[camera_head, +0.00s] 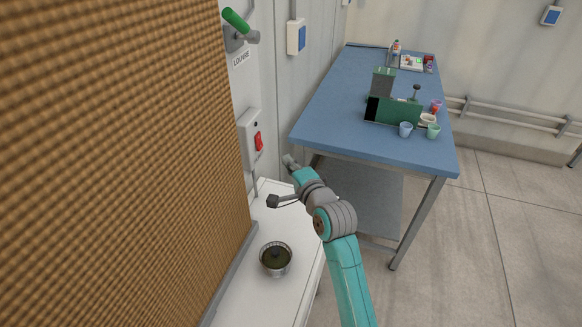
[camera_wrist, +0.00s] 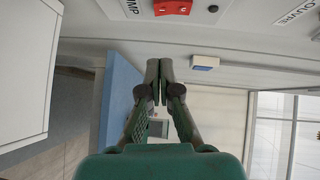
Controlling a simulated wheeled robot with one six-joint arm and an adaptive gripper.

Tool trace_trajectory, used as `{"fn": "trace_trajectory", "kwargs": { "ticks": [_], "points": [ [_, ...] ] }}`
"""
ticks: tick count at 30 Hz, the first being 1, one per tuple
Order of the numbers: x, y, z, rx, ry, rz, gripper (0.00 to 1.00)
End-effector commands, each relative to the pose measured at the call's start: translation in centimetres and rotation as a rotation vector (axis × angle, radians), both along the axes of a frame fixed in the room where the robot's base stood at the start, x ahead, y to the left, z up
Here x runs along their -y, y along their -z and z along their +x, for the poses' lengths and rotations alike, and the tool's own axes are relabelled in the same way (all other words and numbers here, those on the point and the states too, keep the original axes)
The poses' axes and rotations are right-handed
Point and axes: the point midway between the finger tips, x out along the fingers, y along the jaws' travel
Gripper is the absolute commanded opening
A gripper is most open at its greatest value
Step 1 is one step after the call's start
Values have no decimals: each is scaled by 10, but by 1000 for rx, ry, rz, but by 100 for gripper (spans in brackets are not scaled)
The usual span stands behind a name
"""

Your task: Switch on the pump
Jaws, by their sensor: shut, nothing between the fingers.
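The pump switch is a red rocker (camera_head: 258,141) on a pale box (camera_head: 246,140) on the wall, beside the brown pad. The red rocker also shows at the top edge of the wrist view (camera_wrist: 172,7), partly cut off, next to a label ending in "MP". A small dark round spot sits beside it on the box. My gripper (camera_head: 288,160) is shut and empty, to the right of and slightly below the switch in the head view, apart from it. In the wrist view the closed fingertips (camera_wrist: 160,64) lie below the rocker.
A green-handled lever (camera_head: 238,22) labelled LOUVRE is above the switch. A blue-faced wall unit (camera_head: 296,38) is to its right. A white ledge (camera_head: 262,303) below holds a round pot (camera_head: 275,258). A blue table (camera_head: 336,110) with cups and boxes stands right.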

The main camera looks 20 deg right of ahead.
Motion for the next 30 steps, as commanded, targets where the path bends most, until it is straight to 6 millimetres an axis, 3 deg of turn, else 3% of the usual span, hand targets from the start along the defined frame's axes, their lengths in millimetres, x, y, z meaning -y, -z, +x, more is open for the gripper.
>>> {"fn": "trace_trajectory", "kwargs": {
  "ticks": [9, 12, 18, 30],
  "points": [
    [-1, 4, 60, 0, -1, 0, 0],
    [-14, 7, 68, -1, -3, -1, 0],
    [-25, 9, 81, 0, -1, 0, 0],
    [-28, 10, 83, 0, 0, 0, 0]
  ]
}}
